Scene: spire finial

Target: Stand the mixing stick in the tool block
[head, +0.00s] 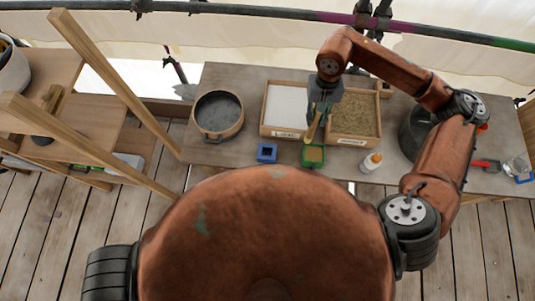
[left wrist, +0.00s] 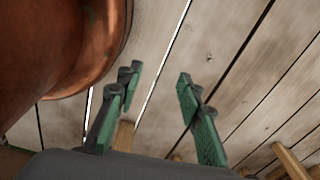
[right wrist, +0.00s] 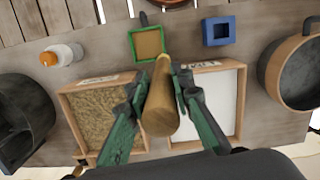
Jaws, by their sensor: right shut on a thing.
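The mixing stick (head: 314,126), a pale wooden rod, is in my right gripper (head: 322,106) above the worktable. In the right wrist view the fingers close on the stick (right wrist: 161,105) from both sides; its thick end faces the camera and its thin end points toward a green-edged square (right wrist: 148,43). A small blue block (head: 267,153) with a square opening, which looks like the tool block, stands left of the green-edged square. The block's opening shows in the right wrist view (right wrist: 218,31). The stick is apart from the block. My left gripper (left wrist: 158,80) is open and empty above floorboards.
Behind the block are a round pan (head: 219,118), a box with a white filling (head: 287,106) and a box of tan grains (head: 355,114). A white bottle with an orange cap (head: 371,162) stands to the right. Wooden rails (head: 115,82) slant at the left.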

